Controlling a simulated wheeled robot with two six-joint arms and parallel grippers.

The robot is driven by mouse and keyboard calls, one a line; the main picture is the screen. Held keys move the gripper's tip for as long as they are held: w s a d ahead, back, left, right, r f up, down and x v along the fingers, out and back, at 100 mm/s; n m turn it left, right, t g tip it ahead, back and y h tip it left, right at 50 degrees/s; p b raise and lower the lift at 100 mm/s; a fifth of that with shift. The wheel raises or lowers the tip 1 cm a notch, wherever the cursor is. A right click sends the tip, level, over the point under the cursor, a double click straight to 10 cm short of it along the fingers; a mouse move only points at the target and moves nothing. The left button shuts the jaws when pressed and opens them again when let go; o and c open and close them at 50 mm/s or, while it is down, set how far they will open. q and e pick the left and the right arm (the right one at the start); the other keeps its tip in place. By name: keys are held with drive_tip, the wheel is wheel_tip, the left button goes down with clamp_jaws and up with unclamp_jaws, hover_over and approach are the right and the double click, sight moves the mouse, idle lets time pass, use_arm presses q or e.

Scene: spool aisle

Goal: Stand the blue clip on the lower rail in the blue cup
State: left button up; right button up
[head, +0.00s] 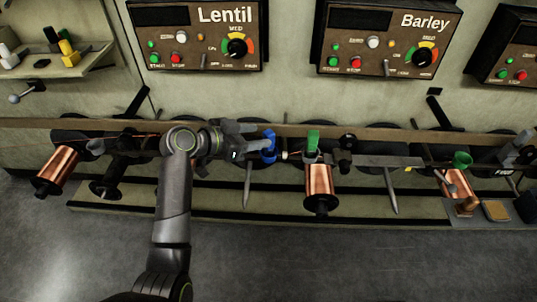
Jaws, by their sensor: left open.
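The blue clip (268,149) sits upright on the lower rail, left of the middle spool. My left gripper (254,142) reaches in from the left, with its fingertips right beside the clip. The gripper is open; whether the clip is partly between the fingers cannot be told. My left arm hides part of the rail behind it. I cannot make out a blue cup; a dark, bluish thing (528,204) at the right edge is cut off and unclear. My right gripper is not in view.
A green clip (313,141) stands above a copper spool (321,188) just right. More copper spools hang at left (58,170) and right (455,184). A green funnel-like cup (462,158) is at right. Lentil (208,35) and Barley (388,38) panels are above. The floor in front is clear.

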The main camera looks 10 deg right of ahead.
use_arm(q)
drive_tip(key=p+v, duration=0.1)
drive_tip(key=v, duration=0.9)
drive_tip(key=shift+a+r, duration=0.2)
drive_tip(key=shift+a, duration=0.1)
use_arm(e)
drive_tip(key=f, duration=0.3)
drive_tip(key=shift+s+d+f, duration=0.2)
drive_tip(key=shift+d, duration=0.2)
use_arm(q)
drive_tip(key=shift+s, duration=0.15)
